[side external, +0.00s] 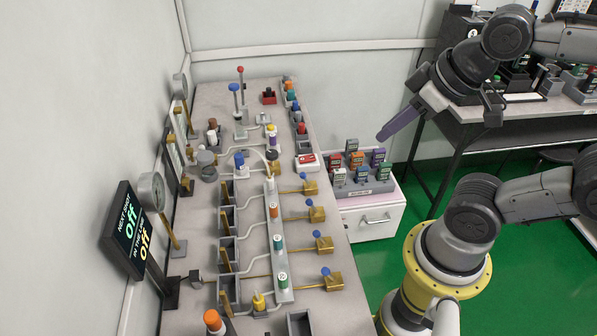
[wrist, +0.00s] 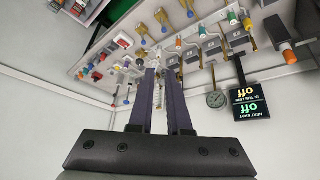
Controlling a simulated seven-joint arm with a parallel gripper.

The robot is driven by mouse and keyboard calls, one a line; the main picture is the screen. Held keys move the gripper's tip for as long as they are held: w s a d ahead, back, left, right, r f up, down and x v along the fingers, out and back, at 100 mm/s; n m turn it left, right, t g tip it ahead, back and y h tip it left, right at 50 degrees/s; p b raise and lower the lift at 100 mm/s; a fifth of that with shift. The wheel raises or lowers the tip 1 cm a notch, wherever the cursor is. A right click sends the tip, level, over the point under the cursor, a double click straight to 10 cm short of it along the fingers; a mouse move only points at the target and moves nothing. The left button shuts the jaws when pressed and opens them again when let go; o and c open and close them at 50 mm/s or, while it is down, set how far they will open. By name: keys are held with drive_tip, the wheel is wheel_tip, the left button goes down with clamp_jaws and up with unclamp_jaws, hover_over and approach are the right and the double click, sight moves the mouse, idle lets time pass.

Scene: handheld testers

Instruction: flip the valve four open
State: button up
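Several brass valves with blue handles stand in a row along the right side of the bench in the side view: the nearest valve (side external: 331,281), then a second (side external: 323,245), a third (side external: 316,212) and the farthest (side external: 309,187). I cannot read which one is number four. Brass valves (wrist: 162,18) also show at the top of the wrist view. My gripper (side external: 381,138) has purple fingers and hangs in the air right of the bench, apart from the valves. In the wrist view the fingers (wrist: 162,72) are apart, with nothing between them.
A display (side external: 129,232) reads "NEXT SHOT off, IN THE LINE off". A gauge (side external: 152,192) stands beside it. A grey manifold (side external: 276,240) with coloured caps runs left of the valves. A white drawer cabinet (side external: 372,218) holding handheld testers (side external: 362,174) stands right of the bench.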

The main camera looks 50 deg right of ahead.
drive_tip(key=shift+n, duration=0.4)
drive_tip(key=w+r, duration=0.1)
drive_tip(key=w, duration=0.2)
drive_tip(key=w+r, duration=0.1)
drive_tip(key=shift+w+d+r, duration=0.3)
drive_tip(key=shift+w+d, duration=0.05)
clamp_jaws()
drive_tip(key=w+d+f+n+g+h, duration=0.1)
drive_tip(key=w+f+n+g, duration=0.15)
drive_tip(key=w, duration=1.25)
drive_tip(key=w+f+g, duration=0.1)
drive_tip(key=w+f, duration=0.2)
drive_tip(key=f, duration=0.6)
drive_tip(key=w+f+g, duration=0.2)
drive_tip(key=w+f, duration=0.2)
drive_tip(key=f, duration=0.5)
drive_tip(key=shift+w+d+f, duration=0.25)
drive_tip(key=shift+d+f, duration=0.1)
drive_tip(key=shift+f, duration=0.05)
